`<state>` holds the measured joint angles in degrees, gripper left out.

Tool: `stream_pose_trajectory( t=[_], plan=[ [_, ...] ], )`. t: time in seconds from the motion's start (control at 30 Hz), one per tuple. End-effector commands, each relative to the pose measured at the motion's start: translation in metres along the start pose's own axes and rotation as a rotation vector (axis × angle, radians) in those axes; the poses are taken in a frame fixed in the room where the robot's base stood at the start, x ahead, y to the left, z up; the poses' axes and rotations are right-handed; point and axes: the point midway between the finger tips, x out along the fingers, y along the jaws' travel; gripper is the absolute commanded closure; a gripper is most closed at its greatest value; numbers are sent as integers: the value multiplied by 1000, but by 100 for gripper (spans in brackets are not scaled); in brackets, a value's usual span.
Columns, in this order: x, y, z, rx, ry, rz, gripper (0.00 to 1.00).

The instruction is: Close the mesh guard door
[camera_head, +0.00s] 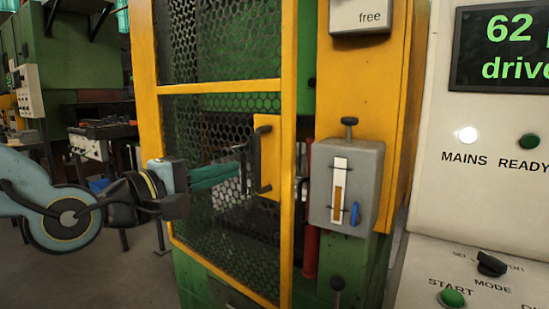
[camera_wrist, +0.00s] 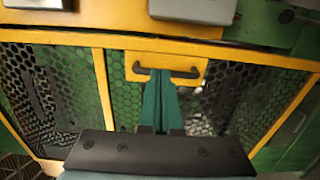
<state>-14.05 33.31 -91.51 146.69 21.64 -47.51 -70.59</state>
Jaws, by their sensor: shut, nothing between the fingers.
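The mesh guard door (camera_head: 289,210) has a yellow frame with dark perforated mesh. A gap with green parts and a red pipe shows between its right edge and the yellow post. Its black bar handle (camera_head: 258,155) sits on a yellow plate near that edge; the handle (camera_wrist: 166,72) also shows in the wrist view. My gripper (camera_head: 241,168) has teal fingers, shut and empty, pointing at the handle from the left. In the wrist view the fingertips (camera_wrist: 162,73) reach the handle's middle; I cannot tell whether they touch it.
A grey box with a gauge and blue lever (camera_head: 348,190) is on the post right of the door. A white control panel (camera_head: 470,190) with a screen and buttons stands at far right. A workbench (camera_head: 100,135) is at the back left. The floor at lower left is open.

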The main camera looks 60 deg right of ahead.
Motion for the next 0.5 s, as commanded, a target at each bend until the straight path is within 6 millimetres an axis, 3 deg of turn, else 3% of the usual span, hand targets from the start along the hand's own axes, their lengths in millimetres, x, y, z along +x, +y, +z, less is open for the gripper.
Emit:
stream_pose_trajectory(
  t=[0.23,0.5],
  plan=[
    [8,10,-1,-7,-3,7,100],
    [19,8,-1,-7,-1,3,100]
  ],
)
